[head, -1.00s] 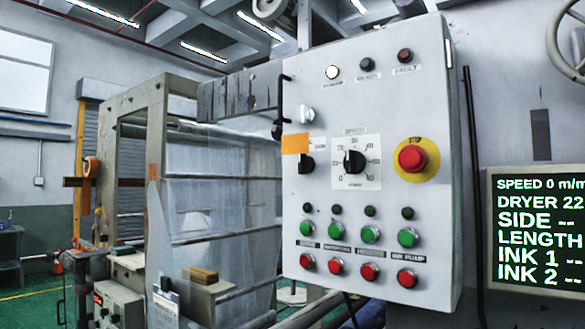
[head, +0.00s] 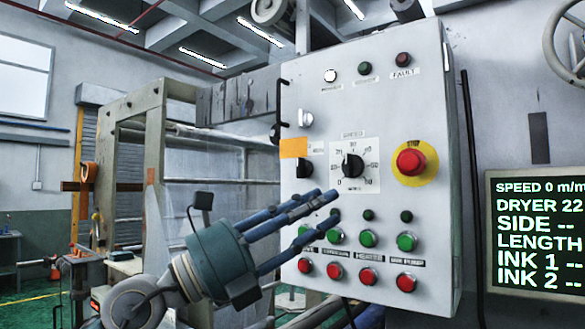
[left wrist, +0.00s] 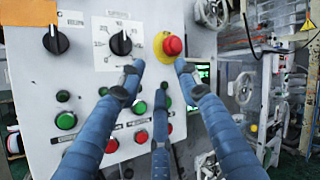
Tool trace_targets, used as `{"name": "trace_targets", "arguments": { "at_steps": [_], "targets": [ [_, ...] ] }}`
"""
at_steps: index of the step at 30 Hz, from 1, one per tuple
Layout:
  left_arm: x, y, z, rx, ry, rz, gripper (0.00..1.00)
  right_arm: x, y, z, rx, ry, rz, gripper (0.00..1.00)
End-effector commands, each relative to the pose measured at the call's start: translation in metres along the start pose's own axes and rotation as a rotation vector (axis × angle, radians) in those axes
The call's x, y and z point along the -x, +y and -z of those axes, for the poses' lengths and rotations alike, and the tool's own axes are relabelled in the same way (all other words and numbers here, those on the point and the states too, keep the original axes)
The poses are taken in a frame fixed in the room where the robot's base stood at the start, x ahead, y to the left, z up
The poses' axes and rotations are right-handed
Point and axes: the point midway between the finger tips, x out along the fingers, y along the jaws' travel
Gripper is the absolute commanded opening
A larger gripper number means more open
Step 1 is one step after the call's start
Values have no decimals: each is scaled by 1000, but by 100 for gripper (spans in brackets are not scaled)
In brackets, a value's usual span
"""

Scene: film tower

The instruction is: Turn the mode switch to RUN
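The mode switch appears to be the black rotary knob (head: 304,167) at the left edge of the grey control panel (head: 297,235). An orange tag (head: 294,146) covers part of its label, and the text is too small to read. The knob also shows at upper left in the left wrist view (left wrist: 55,40). My left gripper (head: 328,205) is in front of the panel, below and right of the mode switch. Its three blue fingers are spread and empty, as the left wrist view also shows (left wrist: 159,75). My right gripper is in neither view.
A larger speed dial (head: 353,165) sits right of the mode switch. A red stop button (head: 410,161) on yellow is further right. Green buttons (head: 368,239) and red buttons (head: 368,276) fill the lower panel near my fingers. A display (head: 537,235) stands right.

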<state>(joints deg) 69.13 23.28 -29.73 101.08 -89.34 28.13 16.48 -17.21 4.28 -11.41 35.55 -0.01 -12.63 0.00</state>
Motion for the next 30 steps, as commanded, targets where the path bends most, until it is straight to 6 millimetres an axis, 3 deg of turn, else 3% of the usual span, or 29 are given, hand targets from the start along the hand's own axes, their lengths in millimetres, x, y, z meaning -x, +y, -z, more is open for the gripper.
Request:
{"name": "trace_targets", "arguments": {
  "at_steps": [2, 5, 9, 13, 16, 20, 30],
  "targets": [
    [-10, 4, -17, -177, 105, -106, 33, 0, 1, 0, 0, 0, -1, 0],
    [-9, 20, -45, -354, 202, -274, 33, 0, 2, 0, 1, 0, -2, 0],
    [8, 35, -93, -510, 263, -490, 33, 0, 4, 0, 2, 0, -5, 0],
    [23, 39, -123, -574, 277, -609, 33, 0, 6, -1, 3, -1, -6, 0],
    [26, 42, -131, -587, 281, -645, 33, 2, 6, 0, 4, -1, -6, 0],
    [16, 50, -132, -585, 284, -647, 33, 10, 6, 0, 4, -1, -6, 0],
    [-34, 89, -128, -584, 283, -644, 33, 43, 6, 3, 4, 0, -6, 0]
  ]
}}
